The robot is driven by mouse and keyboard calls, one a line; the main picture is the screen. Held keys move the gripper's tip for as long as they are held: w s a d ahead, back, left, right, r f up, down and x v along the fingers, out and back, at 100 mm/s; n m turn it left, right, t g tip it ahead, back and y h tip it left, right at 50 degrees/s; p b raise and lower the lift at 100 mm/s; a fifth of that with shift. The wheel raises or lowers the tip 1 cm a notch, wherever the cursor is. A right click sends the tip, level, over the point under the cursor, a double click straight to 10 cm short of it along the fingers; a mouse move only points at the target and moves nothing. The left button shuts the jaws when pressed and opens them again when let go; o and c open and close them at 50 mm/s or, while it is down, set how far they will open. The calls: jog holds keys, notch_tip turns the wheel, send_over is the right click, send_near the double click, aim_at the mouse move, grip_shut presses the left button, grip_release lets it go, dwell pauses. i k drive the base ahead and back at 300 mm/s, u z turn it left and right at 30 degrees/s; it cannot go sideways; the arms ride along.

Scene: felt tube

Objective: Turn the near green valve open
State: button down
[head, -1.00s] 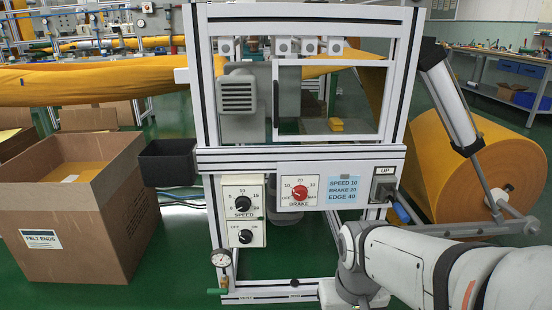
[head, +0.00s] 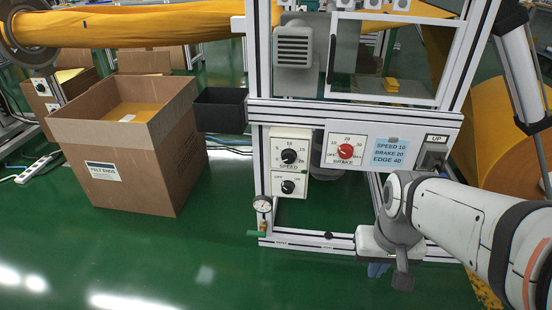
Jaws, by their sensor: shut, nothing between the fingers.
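The green valve (head: 257,233) is a small lever at the foot of the machine frame's left post. It lies roughly level, just below a round white gauge (head: 262,204). My arm comes in from the right, in front of the frame. My gripper (head: 403,281) is a dark end hanging down below the pale wrist, low and right of the valve. It is shut and empty, well apart from the valve. The fingertips are small and dark in this view.
The control panel has a speed box (head: 291,160), a red brake knob (head: 345,152) and a blue settings card (head: 391,154). A felt-ends carton (head: 145,165) and a black bin (head: 221,110) stand left. The green floor before the valve is clear.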

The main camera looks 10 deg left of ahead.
aim_at(250, 233)
jog(key=u, duration=0.05)
jog(key=i, duration=0.6)
jog(key=u, duration=2.15)
